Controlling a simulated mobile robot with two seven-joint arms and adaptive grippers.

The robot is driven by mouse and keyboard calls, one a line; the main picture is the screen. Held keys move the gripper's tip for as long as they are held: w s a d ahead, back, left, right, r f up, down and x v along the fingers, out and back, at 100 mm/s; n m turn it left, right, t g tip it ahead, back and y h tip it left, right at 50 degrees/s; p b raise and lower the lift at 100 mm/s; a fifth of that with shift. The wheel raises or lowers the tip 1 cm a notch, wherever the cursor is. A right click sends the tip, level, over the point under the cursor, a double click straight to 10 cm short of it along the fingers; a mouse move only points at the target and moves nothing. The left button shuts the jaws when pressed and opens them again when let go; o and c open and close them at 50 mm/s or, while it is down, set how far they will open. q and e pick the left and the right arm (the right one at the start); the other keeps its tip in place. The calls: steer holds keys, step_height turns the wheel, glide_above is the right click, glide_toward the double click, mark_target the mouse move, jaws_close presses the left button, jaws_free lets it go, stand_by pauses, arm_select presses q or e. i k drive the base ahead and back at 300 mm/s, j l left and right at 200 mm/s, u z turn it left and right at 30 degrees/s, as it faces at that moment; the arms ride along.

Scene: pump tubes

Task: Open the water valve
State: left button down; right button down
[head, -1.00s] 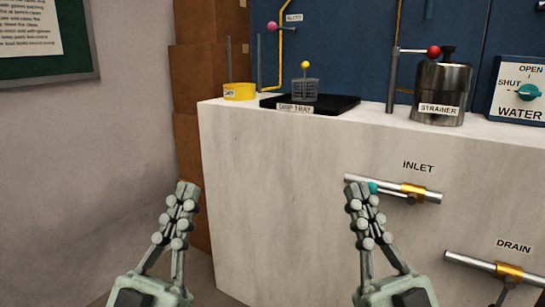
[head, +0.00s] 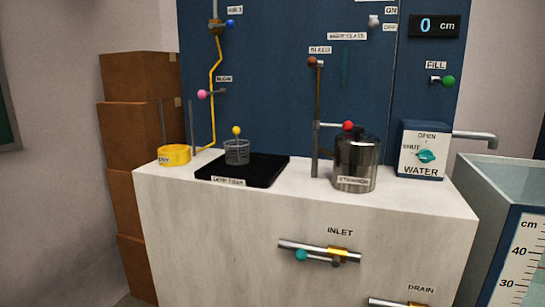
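The water valve is a teal knob (head: 426,156) on the white front of a blue-edged box (head: 421,171) labelled WATER, at the right back of the white counter. OPEN is printed above the knob and SHUT to its left. The knob's pointer seems to lie toward SHUT, but it is small. Neither of my grippers shows in the head view now, so nothing of mine is near the knob.
A metal spout (head: 476,137) reaches over a water tank (head: 500,184) at right. The inlet valve (head: 318,251) sticks out of the counter front.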

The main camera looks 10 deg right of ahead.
mark_target(425, 156)
steer(key=z, duration=1.25)
